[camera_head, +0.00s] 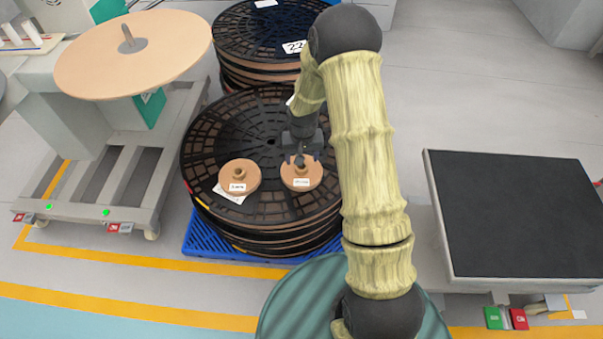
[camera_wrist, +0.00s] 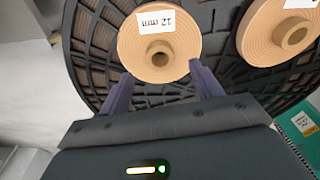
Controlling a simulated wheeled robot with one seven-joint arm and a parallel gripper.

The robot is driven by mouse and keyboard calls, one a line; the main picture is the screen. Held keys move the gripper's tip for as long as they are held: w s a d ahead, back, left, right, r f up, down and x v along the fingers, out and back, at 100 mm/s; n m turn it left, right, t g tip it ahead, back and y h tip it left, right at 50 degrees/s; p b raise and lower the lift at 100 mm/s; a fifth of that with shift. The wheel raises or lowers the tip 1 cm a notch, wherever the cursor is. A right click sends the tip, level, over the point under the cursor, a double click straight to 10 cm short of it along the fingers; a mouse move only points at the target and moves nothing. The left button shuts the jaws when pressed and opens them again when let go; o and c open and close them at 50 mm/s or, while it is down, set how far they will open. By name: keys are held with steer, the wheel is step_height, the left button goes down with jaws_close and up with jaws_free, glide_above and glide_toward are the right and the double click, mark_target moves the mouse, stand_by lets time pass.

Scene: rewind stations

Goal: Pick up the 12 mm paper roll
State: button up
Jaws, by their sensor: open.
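The 12 mm paper roll (camera_wrist: 185,42) is a tan disc with a raised hollow core and a white label reading "12 mm". In the head view it is the right-hand roll (camera_head: 302,172) on top of a stack of black reels (camera_head: 262,210). My gripper (camera_head: 301,159) is over its far edge, pointing down. In the wrist view my gripper (camera_wrist: 160,76) is open, its two purple-grey fingers apart at the roll's near edge, with the core between and beyond them. Nothing is held. I cannot tell how high the fingertips are above the roll.
A second tan roll (camera_head: 240,173) lies close beside it, also labelled; it shows in the wrist view (camera_wrist: 282,35). Another reel stack (camera_head: 262,35) stands behind. A machine with a large tan disc (camera_head: 132,60) is at left. A black-topped table (camera_head: 520,215) stands at right, clear.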

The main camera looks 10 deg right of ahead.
steer(key=f+b, duration=0.1)
steer(key=f, duration=0.2)
steer(key=f+b, duration=0.1)
steer(key=f, duration=0.1)
steer(key=shift+w+f+b, duration=0.1)
steer(key=shift+w+b, duration=0.2)
steer(key=shift+c, duration=0.3)
steer(key=c, duration=1.1)
steer(key=shift+c, duration=0.2)
step_height(320, 180, up, 10)
steer(key=p, duration=0.4)
